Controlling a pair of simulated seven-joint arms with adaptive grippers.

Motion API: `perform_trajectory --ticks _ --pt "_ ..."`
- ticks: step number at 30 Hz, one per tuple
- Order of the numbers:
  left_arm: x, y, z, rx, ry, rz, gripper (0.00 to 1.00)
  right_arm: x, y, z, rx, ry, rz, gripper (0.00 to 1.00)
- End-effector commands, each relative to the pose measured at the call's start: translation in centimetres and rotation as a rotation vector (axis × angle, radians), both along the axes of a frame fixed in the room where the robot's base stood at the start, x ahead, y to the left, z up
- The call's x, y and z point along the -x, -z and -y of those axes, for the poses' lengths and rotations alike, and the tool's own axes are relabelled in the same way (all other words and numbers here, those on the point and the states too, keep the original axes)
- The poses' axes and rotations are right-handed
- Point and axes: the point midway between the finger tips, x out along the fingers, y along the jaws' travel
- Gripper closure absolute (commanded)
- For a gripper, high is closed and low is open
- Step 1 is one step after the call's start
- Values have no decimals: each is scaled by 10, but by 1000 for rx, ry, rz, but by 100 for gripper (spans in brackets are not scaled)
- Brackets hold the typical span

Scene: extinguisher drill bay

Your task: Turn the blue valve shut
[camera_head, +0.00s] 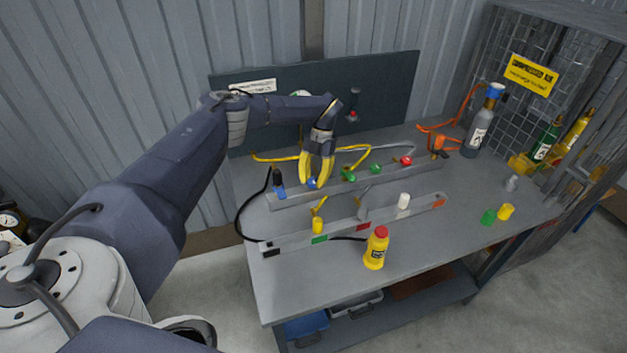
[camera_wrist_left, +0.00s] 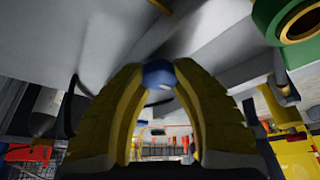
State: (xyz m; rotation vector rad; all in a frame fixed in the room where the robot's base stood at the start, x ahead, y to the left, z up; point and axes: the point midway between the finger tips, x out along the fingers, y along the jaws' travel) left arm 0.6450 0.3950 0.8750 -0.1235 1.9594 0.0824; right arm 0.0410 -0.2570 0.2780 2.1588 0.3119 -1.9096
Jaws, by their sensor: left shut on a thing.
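The blue valve (camera_head: 312,183) is a small blue knob on the rear grey bar, near its left part. My left gripper (camera_head: 315,181) comes down on it from above with yellow fingers. The fingers are shut on the blue valve, one on each side. In the left wrist view the blue valve (camera_wrist_left: 159,74) sits between the tips of the gripper (camera_wrist_left: 160,78). The fingers hide part of the valve, and I cannot tell how far it is turned. My right gripper is not in view.
The rear bar (camera_head: 400,176) also carries a green valve (camera_head: 347,174) close on the right and a red one (camera_head: 406,161). A front bar (camera_head: 340,226) holds colored caps. A yellow bottle (camera_head: 375,250) stands in front. The table's front left is clear.

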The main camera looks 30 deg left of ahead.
Motion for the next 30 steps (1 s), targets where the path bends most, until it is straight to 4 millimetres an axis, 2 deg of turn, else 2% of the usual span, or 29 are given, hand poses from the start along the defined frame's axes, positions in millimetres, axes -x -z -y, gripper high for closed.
perform_trajectory --ticks 17,18,25,30 --pt "4 3 3 4 32 -14 100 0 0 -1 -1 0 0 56" --pt "4 3 3 4 32 -14 70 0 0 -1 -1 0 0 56" --pt "3 2 2 2 32 -8 43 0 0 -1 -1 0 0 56" --pt "2 1 1 2 31 -5 41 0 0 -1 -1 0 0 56"
